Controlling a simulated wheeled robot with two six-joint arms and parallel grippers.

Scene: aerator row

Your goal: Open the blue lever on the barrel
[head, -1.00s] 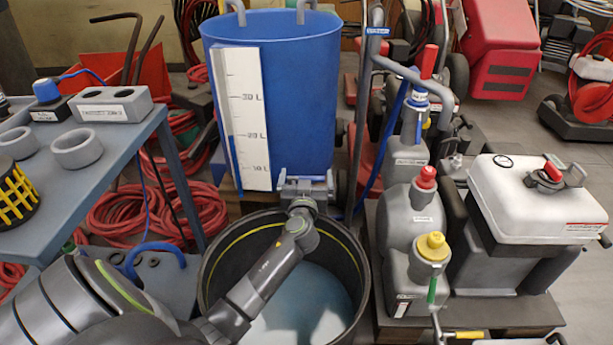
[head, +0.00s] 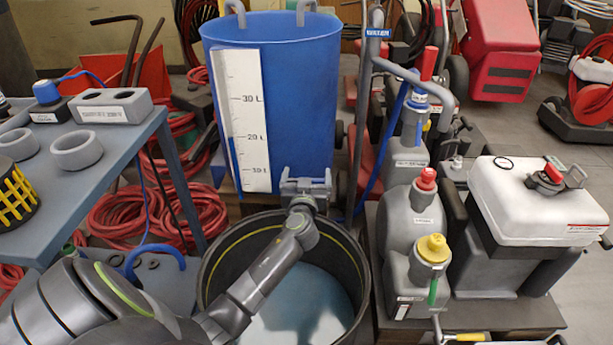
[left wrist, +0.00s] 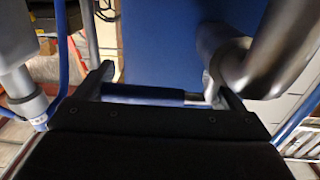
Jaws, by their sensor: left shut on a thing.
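The blue barrel (head: 295,100) stands at the upper middle of the head view, with a white level scale (head: 243,120) on its front. My left gripper (head: 306,180) is at the barrel's lower front, above the rim of a black tub. In the left wrist view, my left gripper (left wrist: 160,82) is shut on the blue lever (left wrist: 142,91), which lies across between its fingers. A grey metal pipe part (left wrist: 255,65) shows beside the right finger. In the head view my gripper hides the lever. My right gripper is not in view.
The black tub (head: 214,250) below my left arm holds pale bluish liquid. A grey table (head: 125,160) stands at the left. Grey canisters (head: 405,285) and a white-topped tank (head: 535,200) crowd the right. Red hoses (head: 125,215) lie on the floor behind the table.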

